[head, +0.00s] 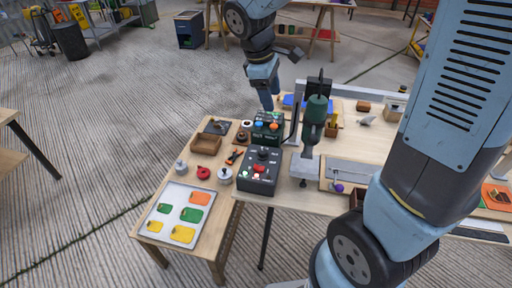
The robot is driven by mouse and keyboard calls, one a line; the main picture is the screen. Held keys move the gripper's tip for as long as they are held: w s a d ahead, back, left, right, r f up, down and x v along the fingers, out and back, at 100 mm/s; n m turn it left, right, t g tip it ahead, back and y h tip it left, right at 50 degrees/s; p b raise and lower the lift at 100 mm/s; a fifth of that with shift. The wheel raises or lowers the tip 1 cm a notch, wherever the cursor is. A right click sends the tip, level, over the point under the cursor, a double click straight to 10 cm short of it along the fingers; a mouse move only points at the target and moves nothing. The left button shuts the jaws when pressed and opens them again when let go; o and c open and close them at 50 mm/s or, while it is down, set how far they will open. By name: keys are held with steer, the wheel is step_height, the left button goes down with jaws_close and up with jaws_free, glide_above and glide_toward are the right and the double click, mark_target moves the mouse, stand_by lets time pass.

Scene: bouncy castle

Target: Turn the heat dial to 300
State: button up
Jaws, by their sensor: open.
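A dark control box (258,171) stands at the front left corner of the workbench. It has a black round knob (263,155) on its upper face, with a red control (260,169) below it. The dial's markings and setting are too small to read. Behind it is a second dark box (268,128) with orange, blue and green controls. My gripper (267,104) points down just behind this second box, apart from the knob. It is open and I see nothing held in it; the fingertips are small and hard to make out.
A green drill-like tool on a stand (314,118) rises right of the boxes. A lower side table (165,183) at left holds a white tray (181,190) of coloured pieces, a red ring (203,173) and a wooden box (206,144). My arm covers the right side.

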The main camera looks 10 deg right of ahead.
steer(key=w+a+f+n+h, duration=0.1)
steer(key=w+a+f+n, duration=0.1)
steer(key=a+f+n, duration=0.45)
steer(key=m, duration=0.2)
glide_toward(262, 150)
steer(key=shift+n+g, duration=0.25)
steer(key=shift+g, duration=0.05)
steer(key=x, duration=0.8)
steer(key=shift+w+f, duration=0.2)
steer(key=shift+w, duration=0.1)
